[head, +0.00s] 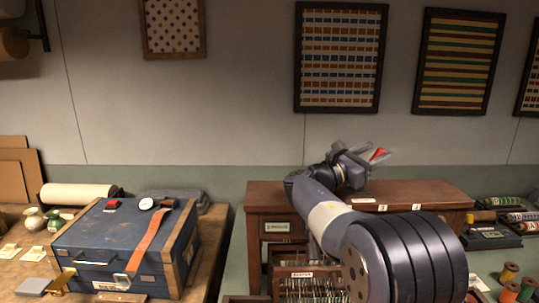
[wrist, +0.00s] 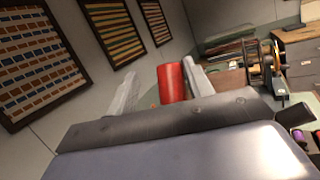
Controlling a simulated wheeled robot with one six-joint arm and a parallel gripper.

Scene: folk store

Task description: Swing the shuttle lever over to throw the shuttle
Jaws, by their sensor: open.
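My gripper (head: 372,156) is raised above the right part of the brown wooden cabinet (head: 270,196), with its jaws apart. A red rounded piece (head: 379,154) shows at the jaws. In the wrist view the red piece (wrist: 172,84) stands between the two fingers of my gripper (wrist: 161,68), closer to the right finger, with a gap on the left. It looks like a lever grip, but what it is fixed to is hidden behind the gripper body. I cannot tell whether a finger touches it. No shuttle can be made out.
A blue case (head: 125,240) with an orange strap stands on the left table. Several thread spools (head: 508,272) lie at the right. A wheeled device (wrist: 262,65) shows at the right of the wrist view. Framed textiles (head: 341,58) hang on the wall behind. My arm hides part of the cabinet.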

